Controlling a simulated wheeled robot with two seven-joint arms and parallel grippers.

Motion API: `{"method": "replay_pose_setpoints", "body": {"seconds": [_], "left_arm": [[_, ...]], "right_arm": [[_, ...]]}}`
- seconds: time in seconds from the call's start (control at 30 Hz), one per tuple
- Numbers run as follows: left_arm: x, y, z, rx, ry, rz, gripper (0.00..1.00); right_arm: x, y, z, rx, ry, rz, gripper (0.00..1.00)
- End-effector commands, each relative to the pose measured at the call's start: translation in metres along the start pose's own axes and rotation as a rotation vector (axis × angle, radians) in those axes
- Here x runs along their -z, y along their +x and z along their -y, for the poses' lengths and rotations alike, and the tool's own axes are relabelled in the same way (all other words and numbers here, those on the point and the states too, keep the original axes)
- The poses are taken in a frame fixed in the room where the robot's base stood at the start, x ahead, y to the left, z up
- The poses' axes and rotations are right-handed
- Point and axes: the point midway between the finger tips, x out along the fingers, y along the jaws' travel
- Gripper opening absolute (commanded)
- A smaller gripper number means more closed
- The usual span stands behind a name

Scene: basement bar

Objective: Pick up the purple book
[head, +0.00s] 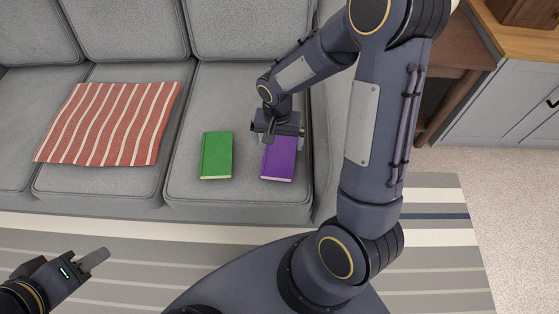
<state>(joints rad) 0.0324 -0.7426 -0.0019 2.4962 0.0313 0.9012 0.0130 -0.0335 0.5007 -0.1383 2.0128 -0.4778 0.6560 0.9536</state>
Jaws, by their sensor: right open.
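The purple book (279,163) lies flat on the right seat cushion of the grey sofa. My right gripper (272,139) is over the far end of the purple book and covers part of it. Its jaws are open. I cannot tell whether the fingers touch the book. My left gripper (96,259) is at the lower left, over the striped rug and away from the sofa. One finger shows clearly, and I cannot tell how far its jaws are apart.
A green book (216,156) lies left of the purple book on the same cushion of the sofa (188,198).

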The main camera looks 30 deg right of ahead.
Motion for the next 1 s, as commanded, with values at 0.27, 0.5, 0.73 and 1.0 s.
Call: {"method": "replay_pose_setpoints", "body": {"seconds": [0.27, 0.5, 0.73, 1.0], "left_arm": [[-0.005, 0.011, 0.005, 0.0, 0.0, 0.0, 0.36], [-0.011, 0.022, 0.01, 0.0, 0.0, 0.0, 0.36], [-0.011, 0.021, 0.01, 0.0, 0.0, 0.0, 0.36], [-0.011, 0.021, 0.01, 0.0, 0.0, 0.0, 0.36]], "right_arm": [[0.001, 0.03, -0.003, -0.001, -0.001, 0.003, 1.0], [0.003, 0.063, -0.004, 0.0, -0.001, 0.003, 1.0], [0.003, 0.063, -0.004, 0.001, -0.001, 0.002, 1.0], [0.003, 0.062, -0.004, 0.001, -0.001, 0.002, 0.66]]}}
